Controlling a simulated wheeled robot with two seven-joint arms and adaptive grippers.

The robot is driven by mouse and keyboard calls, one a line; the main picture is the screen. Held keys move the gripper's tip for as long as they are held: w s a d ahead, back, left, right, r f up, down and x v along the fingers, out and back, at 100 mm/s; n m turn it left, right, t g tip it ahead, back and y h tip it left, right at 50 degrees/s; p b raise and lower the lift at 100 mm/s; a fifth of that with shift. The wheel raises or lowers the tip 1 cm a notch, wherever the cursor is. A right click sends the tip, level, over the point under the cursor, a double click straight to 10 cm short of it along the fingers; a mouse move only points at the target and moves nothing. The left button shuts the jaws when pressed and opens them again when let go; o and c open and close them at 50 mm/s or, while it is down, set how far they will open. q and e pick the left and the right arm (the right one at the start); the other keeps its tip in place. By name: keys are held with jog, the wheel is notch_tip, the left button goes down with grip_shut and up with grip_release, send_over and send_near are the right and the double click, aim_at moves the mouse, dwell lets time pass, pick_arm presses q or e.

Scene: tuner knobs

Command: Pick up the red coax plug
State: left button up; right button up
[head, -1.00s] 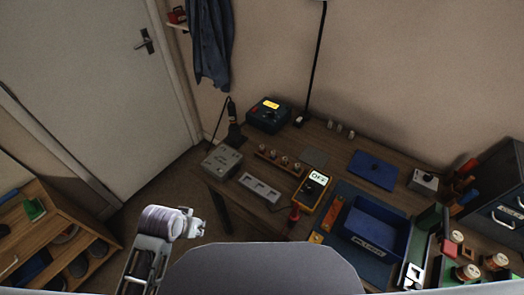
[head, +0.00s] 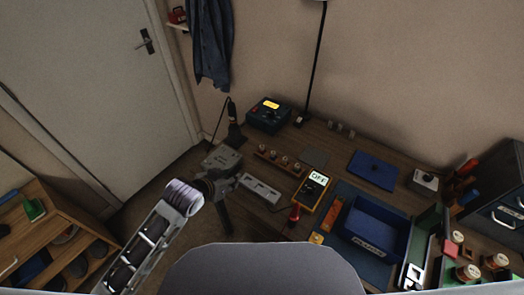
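A small red upright piece (head: 294,214) stands at the front edge of the workbench in the head view, left of the blue bin. It may be the red coax plug, but it is too small to be sure. My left gripper (head: 229,172) is over the bench's left front corner, in front of the grey box (head: 220,158) and left of the grey slotted block (head: 260,190). It is well left of the red piece and touches nothing that I can make out. Its fingers are dark and blend with the background, so their opening is unclear. My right gripper is not in view.
A yellow meter reading OFF (head: 313,190) lies behind the red piece. A row of knobs (head: 279,162) is near the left gripper. A blue bin (head: 376,227) and several spools (head: 468,272) are to the right. A lamp pole (head: 317,65) rises at the back.

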pick_arm(q)
jog(key=w+d+r+m+t+h, duration=0.1)
jog(key=w+d+r+m+h, duration=0.1)
jog(key=w, duration=0.5)
jog(key=shift+d+r+h, duration=0.3)
jog(key=shift+d+h, duration=0.1)
jog(key=shift+h, duration=0.1)
jog(key=shift+w, duration=0.15)
send_near(261, 146)
jog(key=shift+w+d+f, duration=0.6)
jog(key=shift+d+f, duration=0.1)
jog(key=shift+f, duration=0.15)
jog(key=shift+w+d, duration=0.1)
jog(key=shift+w+d+f, duration=0.2)
jog(key=shift+w+d, duration=0.3)
jog(key=shift+w, duration=0.05)
jog(key=shift+w+d+f, duration=0.2)
jog(key=shift+w+d, duration=0.25)
jog(key=shift+w, duration=0.1)
jog(key=shift+x, duration=1.05)
